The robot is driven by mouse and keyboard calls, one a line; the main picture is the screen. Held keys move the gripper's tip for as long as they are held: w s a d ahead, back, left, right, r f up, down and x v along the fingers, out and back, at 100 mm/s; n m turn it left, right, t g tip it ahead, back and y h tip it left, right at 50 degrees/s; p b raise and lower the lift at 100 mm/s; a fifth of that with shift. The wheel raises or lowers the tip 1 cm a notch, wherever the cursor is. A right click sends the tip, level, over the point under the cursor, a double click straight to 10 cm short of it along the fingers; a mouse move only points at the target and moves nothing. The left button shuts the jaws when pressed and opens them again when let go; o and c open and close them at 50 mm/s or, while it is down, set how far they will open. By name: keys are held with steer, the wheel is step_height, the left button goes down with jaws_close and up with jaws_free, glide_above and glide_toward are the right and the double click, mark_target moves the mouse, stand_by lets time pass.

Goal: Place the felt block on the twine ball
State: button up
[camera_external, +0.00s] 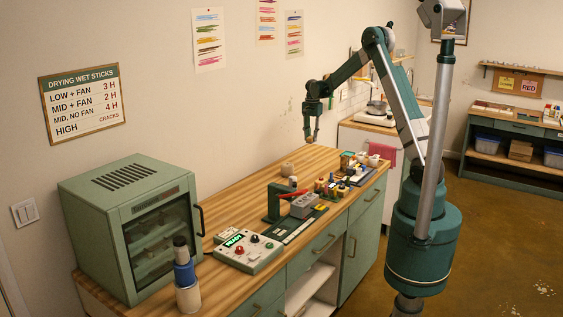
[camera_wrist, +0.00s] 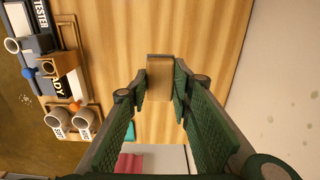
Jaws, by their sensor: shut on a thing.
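My gripper (camera_wrist: 160,88) is shut on a tan block, seemingly the felt block (camera_wrist: 159,72), with one finger on each side of it in the wrist view. In the external view my gripper (camera_external: 314,136) hangs fingers down above the back of the wooden table, clear of its surface. The block is very small there. A beige, roundish thing, likely the twine ball (camera_external: 287,169), sits on the table, lower and left of my gripper in that view. Its details are too small to be sure. I do not see it in the wrist view.
A green drying cabinet (camera_external: 130,230) stands at the table's left end. A control box with knobs (camera_external: 248,250) and several small bottles (camera_external: 330,187) stand along the front. Two white cups (camera_wrist: 70,122) show in the wrist view. Bare wood (camera_external: 235,200) lies along the wall side.

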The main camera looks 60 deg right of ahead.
step_height(320, 180, up, 3)
steer(key=p, duration=0.2)
glide_above(287, 164)
steer(key=shift+s+f, duration=0.1)
steer(key=shift+f, duration=0.1)
steer(key=shift+f+p, duration=0.3)
steer(key=shift+f, duration=2.7)
steer(key=shift+f, duration=1.9)
steer(key=shift+f, duration=0.15)
